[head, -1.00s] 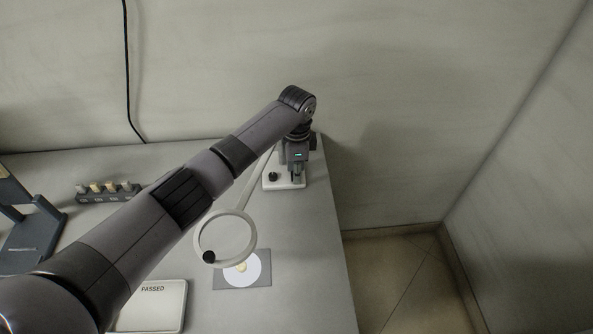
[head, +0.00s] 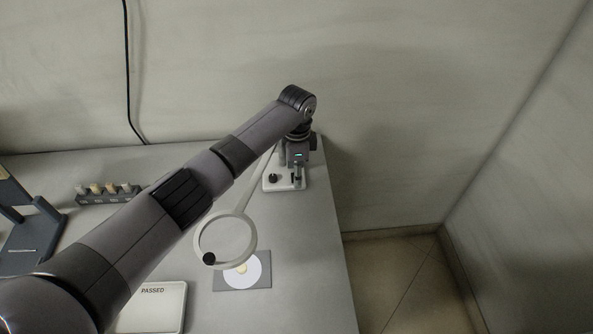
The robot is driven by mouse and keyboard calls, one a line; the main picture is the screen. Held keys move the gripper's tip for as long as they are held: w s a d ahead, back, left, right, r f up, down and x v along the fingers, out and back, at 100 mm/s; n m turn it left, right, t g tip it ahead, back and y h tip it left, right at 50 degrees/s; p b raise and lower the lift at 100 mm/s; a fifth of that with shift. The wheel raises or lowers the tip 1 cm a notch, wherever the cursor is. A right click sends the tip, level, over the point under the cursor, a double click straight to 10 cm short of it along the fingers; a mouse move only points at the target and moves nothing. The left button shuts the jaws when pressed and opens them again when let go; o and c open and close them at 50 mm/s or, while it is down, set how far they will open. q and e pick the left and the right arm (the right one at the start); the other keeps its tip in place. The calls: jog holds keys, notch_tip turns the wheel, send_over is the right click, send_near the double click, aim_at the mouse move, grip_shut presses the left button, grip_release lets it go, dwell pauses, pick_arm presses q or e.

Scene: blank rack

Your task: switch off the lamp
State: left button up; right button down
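The lamp is a magnifier lamp with a pale ring head (head: 199,238), a thin slanting arm and a white base (head: 270,185) at the table's back right corner. The ring has a dark knob at its lower left. A black knob (head: 273,178) stands on the left part of the base. My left gripper (head: 298,184) points down over the right part of the base, just right of that knob. Its fingers look close together, but whether they are fully shut is too small to tell. My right gripper is out of view. I cannot tell whether the ring is lit.
A grey mat with a white disc (head: 255,270) lies below the ring. A tray marked PASSED (head: 153,300) is at the front. A small rack (head: 105,198) and a dark stand (head: 30,245) are at the left. The table's right edge drops to the floor.

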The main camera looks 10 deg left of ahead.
pick_arm(q)
notch_tip(320, 180, up, 12)
jog(key=shift+s+f, duration=0.15)
jog(key=shift+f, duration=0.05)
jog(key=shift+c, duration=0.2)
